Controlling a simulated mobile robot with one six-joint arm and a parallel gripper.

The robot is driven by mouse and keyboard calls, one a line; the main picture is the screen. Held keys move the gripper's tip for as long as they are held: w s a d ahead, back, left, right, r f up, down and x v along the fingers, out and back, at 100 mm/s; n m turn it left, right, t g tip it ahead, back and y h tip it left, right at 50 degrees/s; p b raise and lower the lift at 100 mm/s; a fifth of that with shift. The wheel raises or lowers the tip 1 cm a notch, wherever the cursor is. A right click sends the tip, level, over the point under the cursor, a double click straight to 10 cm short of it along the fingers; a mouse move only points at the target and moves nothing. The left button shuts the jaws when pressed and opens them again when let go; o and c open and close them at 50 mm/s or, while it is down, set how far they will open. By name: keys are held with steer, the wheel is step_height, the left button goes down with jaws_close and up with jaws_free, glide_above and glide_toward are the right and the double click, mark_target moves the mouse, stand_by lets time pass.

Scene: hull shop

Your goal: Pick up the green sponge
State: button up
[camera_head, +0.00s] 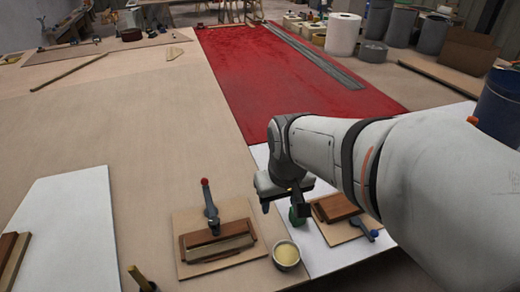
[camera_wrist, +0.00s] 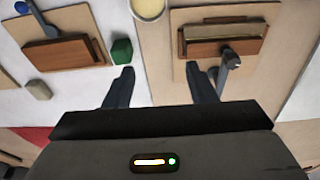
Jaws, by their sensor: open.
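The green sponge (camera_wrist: 122,51) is a small dark green block on the pale surface in the wrist view, just beyond the tip of the left finger. The sponge lies outside the gap, off to the left finger's side in the wrist view. I cannot tell the height of the fingers above the surface.
A cup with yellow contents (camera_head: 286,255) stands close to the sponge. A board with wooden blocks and a red-tipped clamp (camera_head: 215,240) lies left. Another board with blocks and a blue-tipped clamp (camera_wrist: 60,52) lies on the sponge's other side. A small beige block (camera_wrist: 39,90) is nearby.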

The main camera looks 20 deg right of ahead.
steer(key=w+d+f, duration=0.2)
steer(key=d+f, duration=0.1)
steer(key=f, duration=0.1)
steer(key=w+d+f+g+b, duration=0.1)
steer(key=w+d+f, duration=0.2)
steer(key=d+f, duration=0.1)
steer(key=w+d+f+g, duration=0.1)
steer(key=w+d+f, duration=0.2)
steer(key=f, duration=0.3)
steer(key=shift+w+d+n+b, duration=0.1)
steer(key=shift+d+n+b, duration=0.05)
steer(key=shift+n+b, duration=0.2)
step_height(320, 180, down, 3)
steer(key=shift+w+d+r, duration=0.1)
steer(key=shift+r, duration=0.1)
steer(key=shift+w+f, duration=0.2)
steer(key=shift+f, duration=0.7)
steer(key=shift+w+f, duration=0.2)
steer(key=shift+f, duration=0.65)
steer(key=shift+w+f, duration=0.2)
steer(key=shift+f, duration=0.7)
steer(key=shift+c, duration=0.3)
steer(key=c, duration=0.7)
steer(key=shift+o, duration=0.2)
